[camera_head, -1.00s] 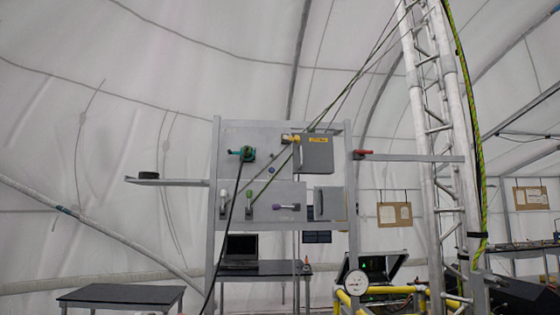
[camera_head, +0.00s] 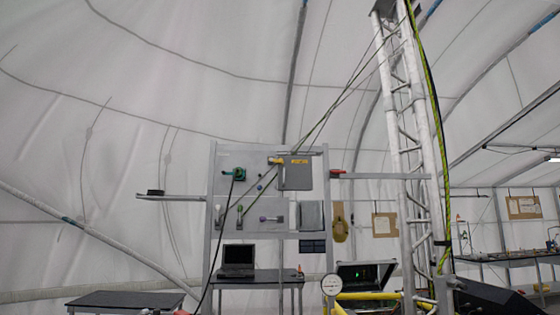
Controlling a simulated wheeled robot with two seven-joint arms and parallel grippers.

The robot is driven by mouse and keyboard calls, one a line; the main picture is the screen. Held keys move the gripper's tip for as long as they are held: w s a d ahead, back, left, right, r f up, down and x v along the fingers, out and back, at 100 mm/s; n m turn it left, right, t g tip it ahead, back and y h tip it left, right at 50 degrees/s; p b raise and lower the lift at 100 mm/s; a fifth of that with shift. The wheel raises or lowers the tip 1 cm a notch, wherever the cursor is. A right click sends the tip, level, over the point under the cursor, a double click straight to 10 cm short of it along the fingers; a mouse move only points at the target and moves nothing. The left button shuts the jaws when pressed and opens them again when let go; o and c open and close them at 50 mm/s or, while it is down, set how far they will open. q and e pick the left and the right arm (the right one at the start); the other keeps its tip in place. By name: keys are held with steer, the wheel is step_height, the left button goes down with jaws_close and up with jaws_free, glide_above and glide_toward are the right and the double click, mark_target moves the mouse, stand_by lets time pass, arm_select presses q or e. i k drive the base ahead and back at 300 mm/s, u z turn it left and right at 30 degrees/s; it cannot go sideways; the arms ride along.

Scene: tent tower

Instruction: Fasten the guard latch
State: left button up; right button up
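I cannot tell for certain which part is the guard latch. A grey panel rack (camera_head: 230,155) stands ahead at some distance. It carries a grey box (camera_head: 297,177) with a yellow label, and a yellow fitting (camera_head: 275,161) at the box's upper left. A red handle (camera_head: 336,173) sits at the rack's right side, where a grey horizontal bar (camera_head: 385,176) runs toward the truss tower. A teal fitting (camera_head: 239,173) and several small levers are also on the panel. Neither gripper is in view.
A white truss tower (camera_head: 415,130) with a green-yellow cable rises at right. A dark table (camera_head: 125,300) is at lower left.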

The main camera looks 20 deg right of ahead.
mark_target(281, 161)
steer(key=u, duration=0.2)
steer(key=i, duration=1)
steer(key=z, duration=0.05)
